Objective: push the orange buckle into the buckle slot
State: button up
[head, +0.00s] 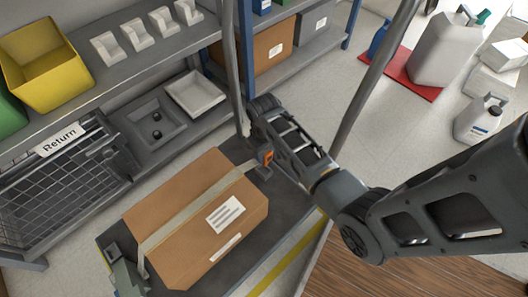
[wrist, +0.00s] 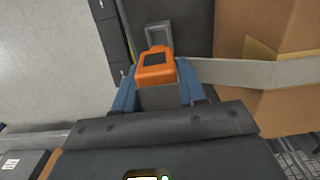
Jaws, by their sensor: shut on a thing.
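The orange buckle (wrist: 155,72) sits between the blue fingertips of my gripper (wrist: 157,90) in the wrist view, with a grey strap (wrist: 240,74) running from it to the right. The buckle also shows small in the head view (head: 267,157), at the back right end of the cardboard box, beside my gripper (head: 262,153). A grey frame, which looks like the buckle slot (wrist: 158,34), lies just beyond the buckle's far end in the wrist view. I cannot tell whether the buckle's tip enters it. My gripper partly hides this area in the head view.
The cardboard box (head: 190,205), with the strap over it, rests on a dark platform (head: 270,232) with a yellow edge stripe. A grey bracket (head: 128,278) stands at its front left. Shelving with a yellow bin (head: 45,65) is behind. White jugs (head: 445,50) stand at the right.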

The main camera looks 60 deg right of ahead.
jog(key=shift+f+b, duration=2.65)
jog(key=shift+f, duration=0.05)
jog(key=shift+f+b, duration=0.55)
jog(key=shift+f, duration=0.55)
jog(key=o, duration=1.2)
jog(key=shift+r+p, duration=2.15)
jog(key=shift+r, duration=1.75)
